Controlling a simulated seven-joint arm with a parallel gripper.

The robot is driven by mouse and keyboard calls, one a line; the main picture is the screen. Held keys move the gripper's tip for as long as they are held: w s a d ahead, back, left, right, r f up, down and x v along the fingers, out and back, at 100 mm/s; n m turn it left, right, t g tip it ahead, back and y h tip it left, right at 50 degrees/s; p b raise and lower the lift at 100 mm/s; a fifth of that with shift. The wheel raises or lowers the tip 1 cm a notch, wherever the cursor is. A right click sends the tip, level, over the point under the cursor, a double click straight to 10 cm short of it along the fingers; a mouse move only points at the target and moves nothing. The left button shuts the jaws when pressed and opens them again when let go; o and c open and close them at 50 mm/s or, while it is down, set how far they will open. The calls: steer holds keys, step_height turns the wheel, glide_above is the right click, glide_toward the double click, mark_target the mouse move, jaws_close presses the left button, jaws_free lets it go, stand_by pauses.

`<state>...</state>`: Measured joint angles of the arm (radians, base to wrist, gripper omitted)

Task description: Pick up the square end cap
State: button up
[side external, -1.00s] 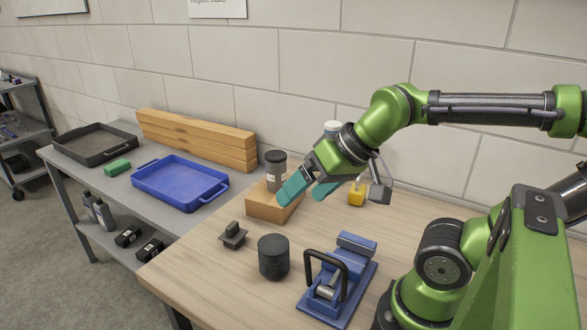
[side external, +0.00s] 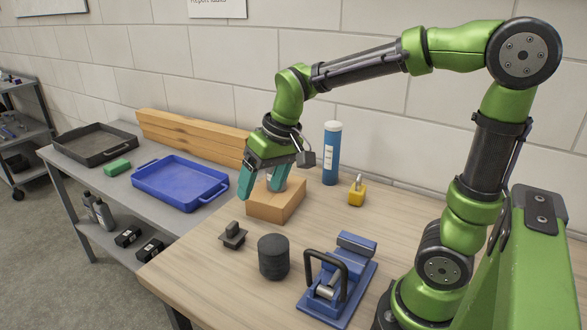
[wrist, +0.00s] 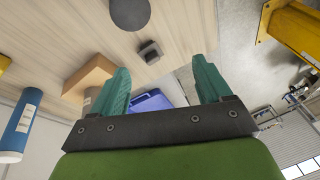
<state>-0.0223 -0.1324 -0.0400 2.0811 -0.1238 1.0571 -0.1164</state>
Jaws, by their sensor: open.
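The square end cap (side external: 232,236) is a small dark grey square piece with a raised tab on top. It sits on the wooden table in front of the wooden block. In the wrist view the end cap (wrist: 150,52) shows beyond the fingertips, roughly between them and left of centre. My gripper (side external: 262,185) has teal fingers pointing down, spread apart and empty. It is above and behind the end cap, close to the wooden block. In the wrist view my gripper's fingers (wrist: 164,75) stand wide apart with nothing between them.
A black round cylinder (side external: 273,257), a blue clamp device (side external: 340,280), a yellow padlock (side external: 357,192) and a blue bottle (side external: 331,153) stand on the table. A blue tray (side external: 180,183) is on the grey bench.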

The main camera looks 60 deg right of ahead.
mark_target(232, 225)
steer(key=w+d+f+n+g+h, duration=0.1)
steer(key=w+d+f+n+g, duration=0.1)
steer(key=w, duration=0.5)
steer(key=w+d+f+n+g, duration=0.1)
steer(key=w+f+n, duration=0.1)
steer(key=w, duration=0.4)
step_height(232, 225, down, 12)
steer(key=shift+r, duration=0.25)
steer(key=shift+s+a+f, duration=0.15)
steer(key=shift+f, duration=2.4)
